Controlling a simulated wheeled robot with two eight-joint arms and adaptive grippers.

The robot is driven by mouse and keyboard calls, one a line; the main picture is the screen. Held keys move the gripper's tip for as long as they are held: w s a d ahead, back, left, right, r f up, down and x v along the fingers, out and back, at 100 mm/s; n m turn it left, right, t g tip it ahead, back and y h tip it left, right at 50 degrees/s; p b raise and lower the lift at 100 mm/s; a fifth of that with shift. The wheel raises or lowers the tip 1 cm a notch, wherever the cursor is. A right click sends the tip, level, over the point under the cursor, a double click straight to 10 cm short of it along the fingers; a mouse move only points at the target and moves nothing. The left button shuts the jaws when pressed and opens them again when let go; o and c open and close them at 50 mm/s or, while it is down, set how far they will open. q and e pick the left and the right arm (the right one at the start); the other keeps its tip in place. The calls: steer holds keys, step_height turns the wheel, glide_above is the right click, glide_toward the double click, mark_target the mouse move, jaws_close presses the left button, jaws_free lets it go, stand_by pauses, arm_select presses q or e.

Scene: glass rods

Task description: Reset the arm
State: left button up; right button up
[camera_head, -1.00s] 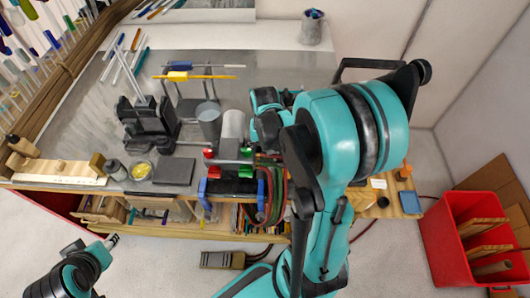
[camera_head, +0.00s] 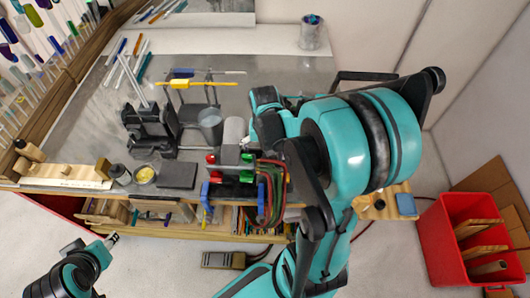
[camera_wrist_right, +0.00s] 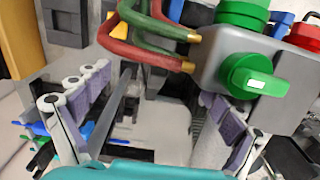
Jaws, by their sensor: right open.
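My right arm (camera_head: 340,145) is teal and black and reaches over the right part of the workbench. My right gripper (camera_wrist_right: 160,115) is open in the right wrist view, its two pale, purple-padded fingers wide apart with nothing held between them. In the head view it is largely hidden around the wrist, near a grey cylinder. The grey burner block with green and red knobs (camera_wrist_right: 250,65) is close behind the right finger in the wrist view; contact cannot be told. My left arm (camera_head: 75,272) is at the lower left; its jaws are too small to read.
The workbench (camera_head: 260,70) carries a black clamp stand (camera_head: 150,125), a grey cup (camera_head: 210,125), a yellow-handled rod (camera_head: 190,84) and hoses (camera_head: 270,190). A glass-rod rack stands at the left. A red bin (camera_head: 435,245) is on the floor at right.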

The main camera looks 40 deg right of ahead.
steer(key=r, duration=0.1)
steer(key=r+p, duration=0.2)
steer(key=shift+s+a+r, duration=0.2)
steer(key=shift+s, duration=0.1)
steer(key=shift+f, duration=0.1)
